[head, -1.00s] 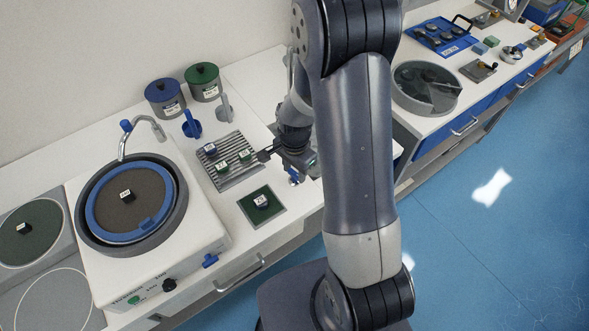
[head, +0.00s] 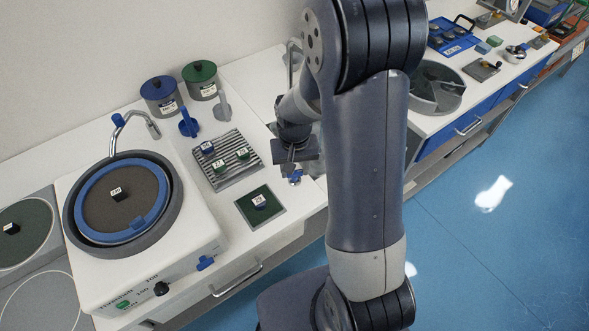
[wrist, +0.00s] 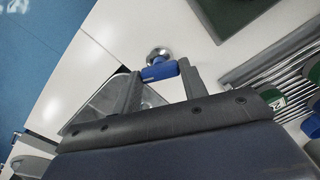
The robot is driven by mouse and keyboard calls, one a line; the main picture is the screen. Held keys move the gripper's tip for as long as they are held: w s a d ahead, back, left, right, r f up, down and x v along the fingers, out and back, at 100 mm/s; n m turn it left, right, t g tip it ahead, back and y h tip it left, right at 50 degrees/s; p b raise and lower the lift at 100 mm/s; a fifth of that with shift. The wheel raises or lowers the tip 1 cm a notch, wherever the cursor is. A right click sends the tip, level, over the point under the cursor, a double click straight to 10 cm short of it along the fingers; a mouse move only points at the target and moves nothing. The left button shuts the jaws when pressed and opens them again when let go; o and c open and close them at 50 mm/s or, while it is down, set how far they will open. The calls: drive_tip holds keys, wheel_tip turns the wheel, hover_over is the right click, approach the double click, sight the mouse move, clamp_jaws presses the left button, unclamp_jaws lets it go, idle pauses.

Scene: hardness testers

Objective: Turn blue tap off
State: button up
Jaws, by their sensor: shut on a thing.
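The blue tap handle (wrist: 158,72) is a short blue bar on a round silver base, seen in the wrist view. My gripper (wrist: 161,77) has one finger at each end of the bar and is shut on it. In the head view the blue tap handle (head: 295,177) shows just below my gripper (head: 294,169), at the front of the bench by the sink. My arm hides much of the sink there. The sink basin (wrist: 103,103) is partly visible behind the fingers in the wrist view.
A ribbed tray (head: 228,176) with several small mounted samples and a dark green mat (head: 261,206) lie left of my gripper. A polishing machine (head: 180,237) with a blue-ended spout (head: 117,119) stands further left. Blue floor lies in front.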

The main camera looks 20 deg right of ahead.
drive_tip(key=n+b, duration=0.1)
drive_tip(key=n, duration=0.4)
idle(0.8)
drive_tip(key=o, duration=1)
wheel_tip(320, 180, up, 11)
drive_tip(key=shift+f, duration=0.1)
wheel_tip(320, 180, down, 11)
drive_tip(key=shift+r, duration=0.2)
drive_tip(key=shift+f, duration=0.1)
